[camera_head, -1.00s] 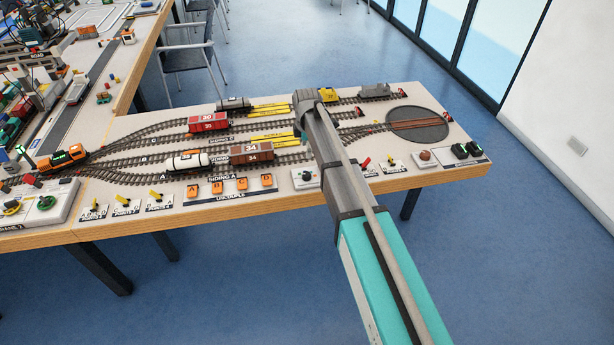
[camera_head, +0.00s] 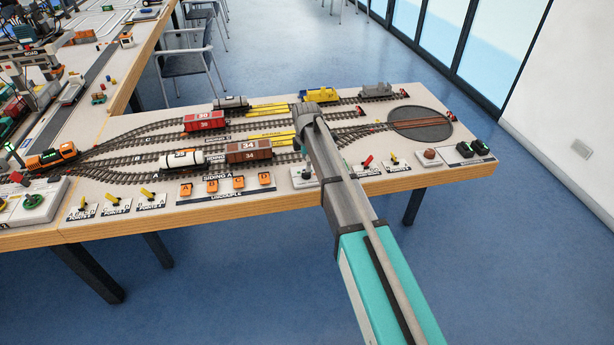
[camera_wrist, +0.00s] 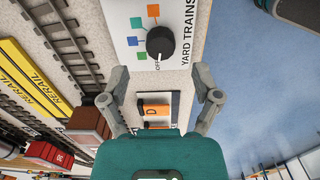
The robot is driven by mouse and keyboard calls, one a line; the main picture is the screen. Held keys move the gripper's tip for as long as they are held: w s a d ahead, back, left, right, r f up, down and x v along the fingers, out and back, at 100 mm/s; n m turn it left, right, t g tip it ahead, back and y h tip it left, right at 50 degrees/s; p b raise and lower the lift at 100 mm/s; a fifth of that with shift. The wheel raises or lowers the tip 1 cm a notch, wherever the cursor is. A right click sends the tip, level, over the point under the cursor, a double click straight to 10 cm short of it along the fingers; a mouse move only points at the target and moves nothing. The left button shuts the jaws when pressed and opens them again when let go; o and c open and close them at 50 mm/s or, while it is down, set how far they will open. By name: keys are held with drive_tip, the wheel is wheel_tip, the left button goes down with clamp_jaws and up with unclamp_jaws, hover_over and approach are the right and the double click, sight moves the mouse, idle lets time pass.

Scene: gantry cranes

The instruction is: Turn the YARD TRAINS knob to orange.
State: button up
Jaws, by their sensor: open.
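The YARD TRAINS knob (camera_wrist: 160,42) is round and black, on a white panel (camera_wrist: 180,15) in the wrist view. An orange square (camera_wrist: 153,10), blue and green squares and the word OFF surround it. A small white mark on the knob's rim seems to face OFF. My gripper (camera_wrist: 160,78) is open and empty, its two fingers apart below the knob in the picture. No contact with the knob shows.
An orange uncouple button (camera_wrist: 155,110) shows between my fingers; the uncouple row (camera_head: 225,186) lies left of the knob. A red lever (camera_head: 368,161) stands to the right. Wagons such as the brown one (camera_head: 248,151) stand on tracks behind. A turntable (camera_head: 419,123) is at far right.

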sight(306, 174)
drive_tip(key=shift+f+b, duration=1.95)
drive_tip(key=shift+f, duration=0.25)
drive_tip(key=shift+d, duration=0.1)
clamp_jaws()
